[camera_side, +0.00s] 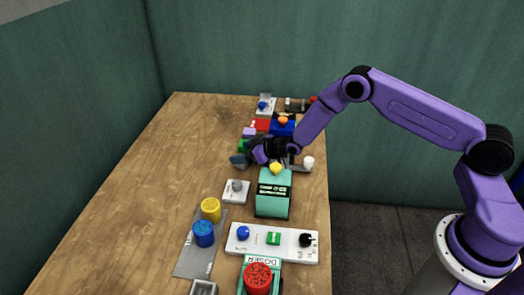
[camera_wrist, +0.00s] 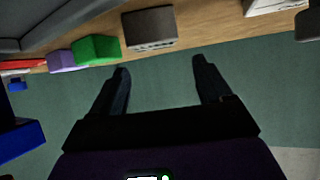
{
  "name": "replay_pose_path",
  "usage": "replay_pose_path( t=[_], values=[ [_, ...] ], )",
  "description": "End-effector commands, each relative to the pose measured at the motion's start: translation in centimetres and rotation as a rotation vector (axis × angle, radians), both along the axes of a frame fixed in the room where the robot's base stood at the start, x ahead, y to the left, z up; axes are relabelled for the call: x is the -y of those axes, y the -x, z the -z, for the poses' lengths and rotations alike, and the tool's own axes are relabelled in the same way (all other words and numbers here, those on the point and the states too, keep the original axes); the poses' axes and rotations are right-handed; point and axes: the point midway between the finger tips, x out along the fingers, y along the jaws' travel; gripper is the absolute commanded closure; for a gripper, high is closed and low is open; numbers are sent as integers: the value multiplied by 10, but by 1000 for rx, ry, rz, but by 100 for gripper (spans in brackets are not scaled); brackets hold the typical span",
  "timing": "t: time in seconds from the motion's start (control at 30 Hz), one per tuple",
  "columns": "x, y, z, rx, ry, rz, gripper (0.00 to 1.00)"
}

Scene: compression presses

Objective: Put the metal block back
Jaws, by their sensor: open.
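A grey-brown block (camera_wrist: 150,28), which looks like the metal block, sits on the wooden table at the top of the wrist view. It is beside a green block (camera_wrist: 97,50) and a purple block (camera_wrist: 62,61). My gripper (camera_wrist: 161,66) is open, with nothing between its two dark fingers. The grey-brown block lies beyond the fingertips and apart from them. In the side view my gripper (camera_side: 255,152) is among the devices at the table's right side, behind the teal box (camera_side: 273,195). It hides part of that area, and I cannot clearly make out the metal block there.
A white panel (camera_side: 240,252) with knobs, a yellow cylinder (camera_side: 210,207), a blue cylinder (camera_side: 203,236) and a doser with a red knob (camera_side: 258,277) stand nearer the camera. A blue box (camera_side: 284,129) is behind my gripper. The table's left side (camera_side: 130,190) is clear.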

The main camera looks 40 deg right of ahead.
Motion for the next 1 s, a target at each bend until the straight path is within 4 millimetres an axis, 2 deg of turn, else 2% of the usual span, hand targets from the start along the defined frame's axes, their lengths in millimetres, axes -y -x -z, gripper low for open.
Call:
replay_pose_path(
  t=[0.7,1.0],
  values=[
    [39,80,-46,-3,2,1,22],
    [46,94,-55,-2,2,1,22]
  ],
)
